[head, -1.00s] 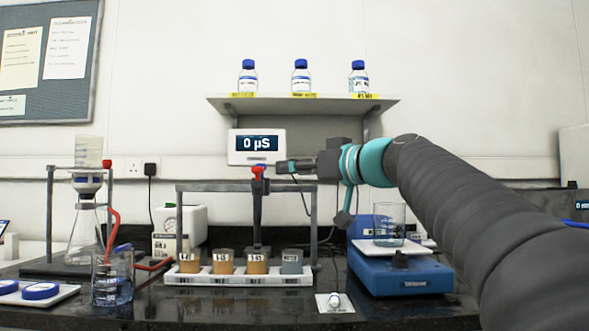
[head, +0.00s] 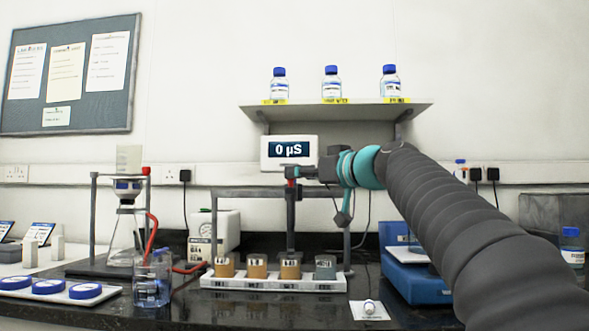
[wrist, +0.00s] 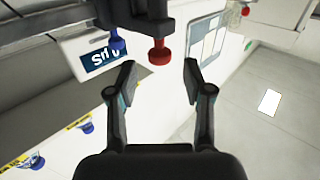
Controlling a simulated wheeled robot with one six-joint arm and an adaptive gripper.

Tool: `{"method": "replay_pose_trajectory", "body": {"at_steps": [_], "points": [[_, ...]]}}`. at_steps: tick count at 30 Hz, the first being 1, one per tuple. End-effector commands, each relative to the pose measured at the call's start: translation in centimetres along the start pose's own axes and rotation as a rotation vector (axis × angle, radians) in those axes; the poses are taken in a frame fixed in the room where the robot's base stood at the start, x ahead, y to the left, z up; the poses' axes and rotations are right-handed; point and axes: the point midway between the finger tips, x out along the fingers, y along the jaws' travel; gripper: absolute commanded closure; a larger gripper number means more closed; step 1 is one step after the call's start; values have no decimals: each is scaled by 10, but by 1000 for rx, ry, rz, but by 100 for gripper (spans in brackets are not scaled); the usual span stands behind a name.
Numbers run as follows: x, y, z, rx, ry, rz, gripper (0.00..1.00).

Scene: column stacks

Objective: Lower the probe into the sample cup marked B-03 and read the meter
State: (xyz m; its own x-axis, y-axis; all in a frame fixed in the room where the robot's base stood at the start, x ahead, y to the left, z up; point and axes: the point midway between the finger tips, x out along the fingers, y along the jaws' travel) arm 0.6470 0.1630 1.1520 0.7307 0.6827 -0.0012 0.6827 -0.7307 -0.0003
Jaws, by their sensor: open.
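The meter (head: 289,152) on the wall reads 0 µS; it also shows, upside down, in the wrist view (wrist: 99,58). The dark probe holder (head: 291,218) hangs upright from a grey frame, over the cup rack (head: 270,284). Three brown-filled cups (head: 256,267) and one grey cup (head: 325,267) stand in the rack. Their labels are too small to read, so I cannot tell which is B-03. My gripper (wrist: 160,78) is open and empty, beside the holder's top. A red knob (wrist: 159,54) lies just beyond and between its fingertips, with a blue knob (wrist: 117,42) to the left.
A shelf (head: 335,110) with several blue-capped bottles is above the meter. A filter flask (head: 127,235) and beaker (head: 151,285) stand left of the rack. A blue instrument (head: 415,287) is at right, partly behind my arm. A small white pad (head: 369,310) lies in front.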

Motion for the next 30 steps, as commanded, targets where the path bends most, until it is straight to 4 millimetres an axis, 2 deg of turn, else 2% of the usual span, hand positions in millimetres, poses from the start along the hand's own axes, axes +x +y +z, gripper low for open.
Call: {"method": "replay_pose_trajectory", "body": {"at_steps": [3, 6, 18, 20, 24, 25, 30], "points": [[17, 0, -2, 1, 0, -2, 49], [25, 0, -2, 0, 1, -1, 49], [31, 0, 0, -1, 1, 0, 49], [31, 0, 0, -1, 1, 0, 62], [31, 0, 0, 0, 1, 0, 97], [31, 0, 0, 0, 1, 0, 100], [31, 0, 0, 0, 1, 0, 100]]}}
